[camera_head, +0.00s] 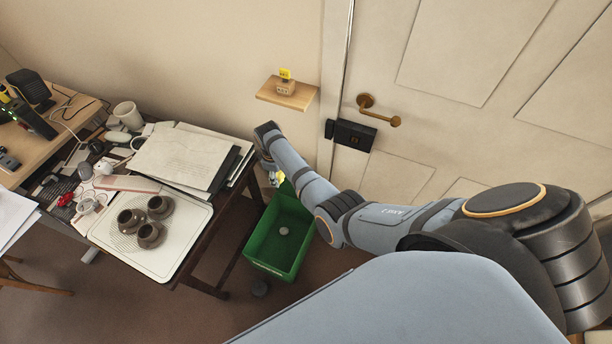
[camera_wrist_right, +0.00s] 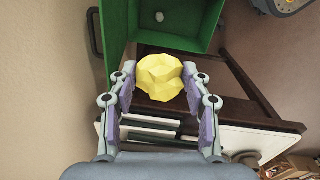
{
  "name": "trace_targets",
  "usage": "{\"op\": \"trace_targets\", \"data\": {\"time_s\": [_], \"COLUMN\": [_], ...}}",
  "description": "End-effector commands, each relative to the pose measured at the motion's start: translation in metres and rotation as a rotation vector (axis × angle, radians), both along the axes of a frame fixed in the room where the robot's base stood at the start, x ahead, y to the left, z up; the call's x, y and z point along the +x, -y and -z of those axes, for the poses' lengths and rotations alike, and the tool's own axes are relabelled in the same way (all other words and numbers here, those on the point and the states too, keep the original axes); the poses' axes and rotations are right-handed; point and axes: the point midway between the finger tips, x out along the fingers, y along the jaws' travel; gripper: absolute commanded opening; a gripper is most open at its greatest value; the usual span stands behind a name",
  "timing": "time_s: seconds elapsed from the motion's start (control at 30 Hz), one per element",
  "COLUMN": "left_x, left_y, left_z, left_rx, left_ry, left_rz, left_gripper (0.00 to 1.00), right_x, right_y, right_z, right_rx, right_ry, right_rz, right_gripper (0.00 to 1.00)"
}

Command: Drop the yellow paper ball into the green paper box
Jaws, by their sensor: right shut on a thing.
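The yellow paper ball (camera_wrist_right: 158,78) is crumpled and sits between the two fingers of my right gripper (camera_wrist_right: 160,84), which is shut on it. In the head view my right gripper (camera_head: 277,179) is at the far end of the green paper box (camera_head: 268,268), with a small bit of yellow showing there. The ball is mostly hidden in that view. In the wrist view the open green box (camera_wrist_right: 200,42) is beyond the ball, which appears just outside its near edge. The box stands on the floor. My left gripper is not in view.
A small grey-white lump (camera_head: 283,231) lies inside the box. A dark wooden table (camera_head: 205,283) with papers (camera_head: 180,155), a white tray (camera_head: 170,262) and several brown cups stands left of the box. A small wall shelf (camera_head: 285,97) and a door (camera_head: 480,110) are behind.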

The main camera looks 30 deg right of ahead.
Motion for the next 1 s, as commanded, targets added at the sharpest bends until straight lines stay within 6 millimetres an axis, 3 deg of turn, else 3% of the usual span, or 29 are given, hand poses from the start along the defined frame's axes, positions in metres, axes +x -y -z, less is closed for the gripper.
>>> {"op": "trace_targets", "data": {"time_s": [0.03, 0.2, 0.4, 0.53, 0.7, 0.83, 1.0], "left_x": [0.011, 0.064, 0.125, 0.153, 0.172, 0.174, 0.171], "left_y": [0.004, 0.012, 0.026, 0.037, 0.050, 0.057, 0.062], "left_z": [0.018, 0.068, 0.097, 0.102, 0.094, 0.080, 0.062], "left_rx": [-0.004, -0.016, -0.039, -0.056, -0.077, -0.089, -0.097], "left_ry": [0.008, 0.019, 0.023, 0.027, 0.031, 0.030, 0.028], "left_rz": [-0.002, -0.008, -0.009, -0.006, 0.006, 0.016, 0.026], "left_gripper": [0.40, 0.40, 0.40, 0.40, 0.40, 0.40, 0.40], "right_x": [-0.001, 0.001, 0.005, 0.006, 0.008, 0.010, 0.011], "right_y": [-0.001, -0.001, -0.002, -0.003, -0.004, -0.004, -0.004], "right_z": [0.021, 0.097, 0.187, 0.244, 0.313, 0.349, 0.368], "right_rx": [0.001, 0.001, 0.000, 0.000, 0.000, -0.001, -0.001], "right_ry": [-0.002, -0.003, 0.000, 0.000, 0.000, 0.001, 0.003], "right_rz": [-0.007, -0.061, -0.143, -0.197, -0.265, -0.304, -0.334], "right_gripper": [0.39, 0.39, 0.39, 0.39, 0.39, 0.39, 0.39]}}
